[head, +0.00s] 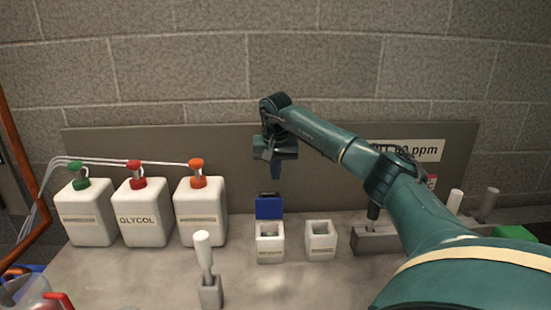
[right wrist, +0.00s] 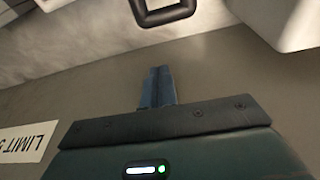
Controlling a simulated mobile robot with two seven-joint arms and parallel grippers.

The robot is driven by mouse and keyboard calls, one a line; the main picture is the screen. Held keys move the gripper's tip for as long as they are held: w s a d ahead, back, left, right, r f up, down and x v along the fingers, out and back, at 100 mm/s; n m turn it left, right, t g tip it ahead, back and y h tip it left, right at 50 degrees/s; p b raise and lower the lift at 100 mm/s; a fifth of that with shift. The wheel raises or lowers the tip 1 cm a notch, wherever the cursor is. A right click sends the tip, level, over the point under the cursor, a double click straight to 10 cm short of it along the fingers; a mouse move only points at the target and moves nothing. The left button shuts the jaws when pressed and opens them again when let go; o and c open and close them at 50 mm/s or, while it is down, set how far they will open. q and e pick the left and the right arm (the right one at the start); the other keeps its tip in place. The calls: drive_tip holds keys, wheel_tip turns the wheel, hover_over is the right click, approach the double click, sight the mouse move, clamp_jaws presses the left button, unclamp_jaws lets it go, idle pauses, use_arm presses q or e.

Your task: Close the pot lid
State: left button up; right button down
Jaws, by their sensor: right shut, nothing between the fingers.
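A small white pot (head: 270,248) stands on the counter with its blue lid (head: 269,208) raised upright at its back edge, so its top is open. A dark piece tops the lid. My right gripper (head: 276,172) hangs above the lid, in front of the backboard, pointing down. It is shut and empty, apart from the lid. In the right wrist view its closed fingers (right wrist: 158,88) show against the board. A dark square frame (right wrist: 163,10) lies past the fingertips; I cannot tell what it belongs to. My left gripper is not in view.
A second white pot (head: 320,242) stands open at the right. White jugs, one marked GLYCOL (head: 143,215), stand at the left. A grey holder (head: 210,294) with a white-handled tool is in front. A grey rack (head: 370,240) is partly behind my right arm.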

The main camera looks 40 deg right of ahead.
sight(269, 203)
use_arm(q)
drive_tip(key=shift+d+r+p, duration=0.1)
drive_tip(key=shift+p, duration=0.25)
use_arm(e)
drive_tip(key=shift+s+a+f, duration=1.1)
drive_tip(key=shift+s, duration=0.1)
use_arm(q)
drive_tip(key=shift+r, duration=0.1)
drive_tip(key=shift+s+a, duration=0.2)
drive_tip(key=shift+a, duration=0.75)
use_arm(e)
drive_tip(key=shift+s+a+r+t+h, duration=0.1)
drive_tip(key=shift+s+t+h, duration=0.1)
drive_tip(key=shift+t+h, duration=0.1)
